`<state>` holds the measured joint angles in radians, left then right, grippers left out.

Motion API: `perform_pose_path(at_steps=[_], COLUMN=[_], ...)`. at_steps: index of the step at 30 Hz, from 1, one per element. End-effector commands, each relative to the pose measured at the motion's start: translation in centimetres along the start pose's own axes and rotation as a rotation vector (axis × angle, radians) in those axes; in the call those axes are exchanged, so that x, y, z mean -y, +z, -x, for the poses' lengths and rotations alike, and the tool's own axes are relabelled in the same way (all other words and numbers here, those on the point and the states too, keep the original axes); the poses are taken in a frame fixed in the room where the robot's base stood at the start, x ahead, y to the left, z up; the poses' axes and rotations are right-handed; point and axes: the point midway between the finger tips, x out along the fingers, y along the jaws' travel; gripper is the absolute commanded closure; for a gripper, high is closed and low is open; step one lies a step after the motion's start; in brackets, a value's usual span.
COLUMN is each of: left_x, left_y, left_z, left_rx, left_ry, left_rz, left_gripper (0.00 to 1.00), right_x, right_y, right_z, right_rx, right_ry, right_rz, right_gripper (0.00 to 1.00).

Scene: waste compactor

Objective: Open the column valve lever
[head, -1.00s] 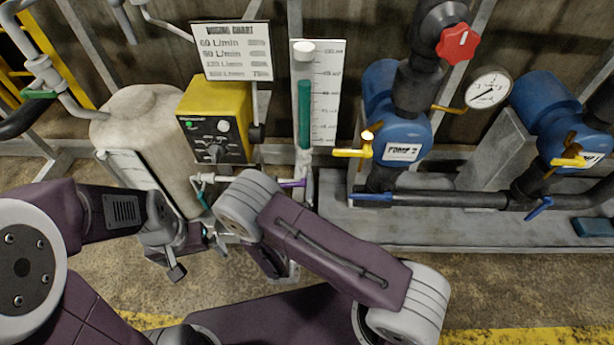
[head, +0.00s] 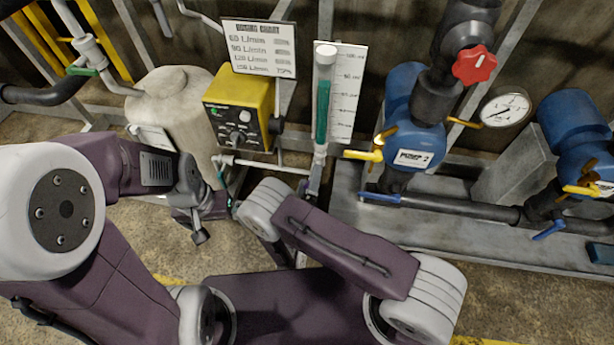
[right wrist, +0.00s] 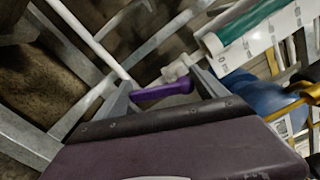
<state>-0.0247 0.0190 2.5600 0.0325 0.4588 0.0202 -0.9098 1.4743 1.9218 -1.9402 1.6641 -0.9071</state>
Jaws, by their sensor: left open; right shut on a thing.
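The purple column valve lever (right wrist: 163,90) shows in the right wrist view, spanning between the two fingers of my right gripper (right wrist: 165,93), which is shut on it. In the head view my right arm's links hide that gripper and most of the area under the column. The clear calibration column (head: 322,110) with green liquid stands upright in front of a white scale board. It also shows in the right wrist view (right wrist: 258,32). My left gripper (head: 200,222) is open and empty, low in front of the cream tank (head: 172,105).
A yellow control box (head: 240,108) and a dosing chart (head: 259,47) are left of the column. Blue pump 2 (head: 412,125), with a yellow lever (head: 364,155) and a red knob (head: 475,66), is to the right. Pipes and a grey frame surround the valve.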

Motion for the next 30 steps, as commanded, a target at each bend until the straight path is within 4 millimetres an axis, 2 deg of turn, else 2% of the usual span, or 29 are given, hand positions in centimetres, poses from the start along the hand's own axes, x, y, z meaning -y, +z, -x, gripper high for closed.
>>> perform_pose_path(at_steps=[6,15,30], left_x=[0.0,0.0,0.0], left_y=[-0.1,-0.1,-0.1], left_z=[0.7,1.1,1.3], left_rx=[0.0,0.0,0.0], left_ry=[0.0,0.0,0.0], left_rz=[0.0,0.0,0.0], left_gripper=[0.0,0.0,0.0], right_x=[0.0,-0.1,-0.1], right_y=[-0.6,-1.2,-1.5], right_z=[0.0,0.0,0.0], right_rx=[0.0,0.001,0.001], right_ry=[0.0,0.0,0.0], right_rz=[0.18,0.356,0.445], right_gripper=[0.91,0.91,0.91])
